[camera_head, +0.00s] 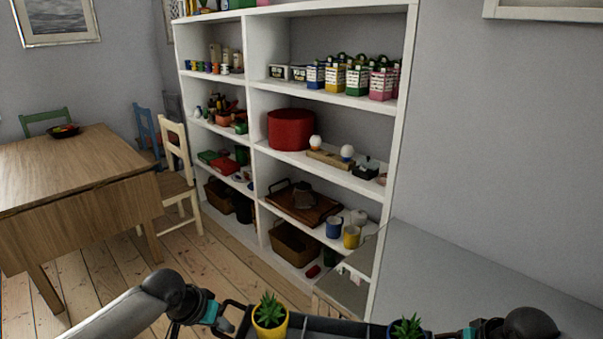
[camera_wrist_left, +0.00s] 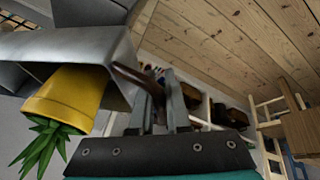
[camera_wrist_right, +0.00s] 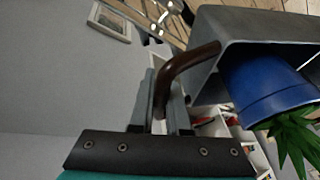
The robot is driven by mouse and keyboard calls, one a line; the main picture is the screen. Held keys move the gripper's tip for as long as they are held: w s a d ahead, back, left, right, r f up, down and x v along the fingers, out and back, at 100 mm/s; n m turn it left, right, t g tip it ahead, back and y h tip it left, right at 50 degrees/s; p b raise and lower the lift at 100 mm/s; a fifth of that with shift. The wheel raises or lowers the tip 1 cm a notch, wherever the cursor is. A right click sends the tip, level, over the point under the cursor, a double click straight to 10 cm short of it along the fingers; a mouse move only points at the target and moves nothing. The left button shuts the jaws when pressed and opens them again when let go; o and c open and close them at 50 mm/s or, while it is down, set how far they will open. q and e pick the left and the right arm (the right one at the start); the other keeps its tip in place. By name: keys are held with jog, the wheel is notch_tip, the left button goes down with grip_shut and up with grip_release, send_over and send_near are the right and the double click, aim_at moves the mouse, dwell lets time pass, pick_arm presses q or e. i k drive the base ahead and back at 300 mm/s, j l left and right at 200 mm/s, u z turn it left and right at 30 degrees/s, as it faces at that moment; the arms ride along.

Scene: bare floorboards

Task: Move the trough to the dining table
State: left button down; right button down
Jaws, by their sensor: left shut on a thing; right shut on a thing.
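The trough (camera_head: 335,326) is a grey metal box with brown handles, at the bottom of the head view, partly cut off. It holds a yellow pot (camera_head: 270,322) with a spiky plant and a blue pot (camera_wrist_right: 265,85) with another. My left gripper (camera_head: 226,318) is shut on the handle at the trough's left end; the left wrist view shows the trough's grey wall (camera_wrist_left: 70,47) beside it. My right gripper (camera_wrist_right: 165,105) is shut on the brown handle (camera_wrist_right: 190,62) at the other end. The wooden dining table (camera_head: 75,170) stands at the left, apart from the trough.
A bowl (camera_head: 64,130) lies on the dining table's far part; its near top is bare. A cream chair (camera_head: 180,170) and other chairs stand around it. A loaded white shelf (camera_head: 250,110) is ahead. A grey surface (camera_head: 460,280) is at right. Floorboards (camera_head: 120,285) are clear at front left.

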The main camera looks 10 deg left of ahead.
aim_at(52, 163)
jog(key=u, duration=1.45)
jog(key=i+u, duration=0.1)
jog(key=u, duration=0.2)
jog(key=i+u, duration=0.1)
jog(key=u, duration=0.15)
jog(key=i+l, duration=0.1)
jog(key=i, duration=0.35)
jog(key=i+l, duration=0.15)
jog(key=i, duration=0.3)
jog(key=i+l, duration=0.1)
jog(key=i, duration=0.3)
jog(key=i+u, duration=0.4)
jog(key=i, duration=0.3)
jog(key=i+l+u, duration=0.1)
jog(key=i+u, duration=0.4)
jog(key=i, duration=0.25)
jog(key=i+u, duration=0.25)
jog(key=i, duration=0.6)
